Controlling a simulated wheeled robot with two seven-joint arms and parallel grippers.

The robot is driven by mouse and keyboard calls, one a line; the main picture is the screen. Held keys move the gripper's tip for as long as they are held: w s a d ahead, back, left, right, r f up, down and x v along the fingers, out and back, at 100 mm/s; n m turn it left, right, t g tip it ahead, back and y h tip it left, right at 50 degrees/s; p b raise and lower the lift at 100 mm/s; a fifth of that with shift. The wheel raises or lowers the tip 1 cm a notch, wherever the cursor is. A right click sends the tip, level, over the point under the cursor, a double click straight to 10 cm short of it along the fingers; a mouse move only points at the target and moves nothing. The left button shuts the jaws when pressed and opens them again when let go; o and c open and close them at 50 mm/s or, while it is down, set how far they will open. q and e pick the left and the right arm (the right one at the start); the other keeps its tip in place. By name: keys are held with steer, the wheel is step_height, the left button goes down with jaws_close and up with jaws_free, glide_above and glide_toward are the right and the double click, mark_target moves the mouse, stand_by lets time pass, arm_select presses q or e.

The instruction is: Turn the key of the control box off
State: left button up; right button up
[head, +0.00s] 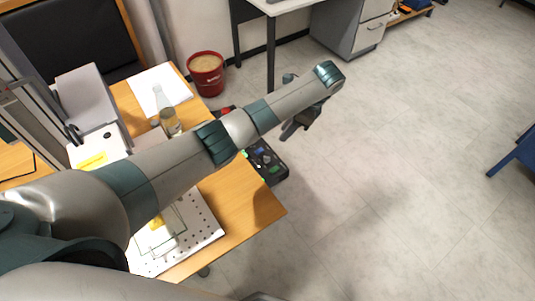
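A dark box with small green and blue parts (277,172), which looks like the control box, sits at the right edge of the wooden table. My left arm passes over the table and partly covers the box. I cannot make out the key. My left gripper (290,131) hangs from the wrist, just beyond the box and past the table's edge, apart from the box as far as I can see. Its fingers are small and dark, and their opening is unclear. My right gripper is not in view.
On the wooden table (243,211) are a perforated white plate (203,222), a bottle (168,121), white paper (150,87) and a grey device (87,97). A red bucket (206,80) stands on the floor behind.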

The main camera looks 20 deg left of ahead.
mark_target(267, 157)
arm_select(q)
steer(key=p+x, duration=0.1)
steer(key=x, duration=1.5)
steer(key=shift+f, duration=0.15)
jaws_close()
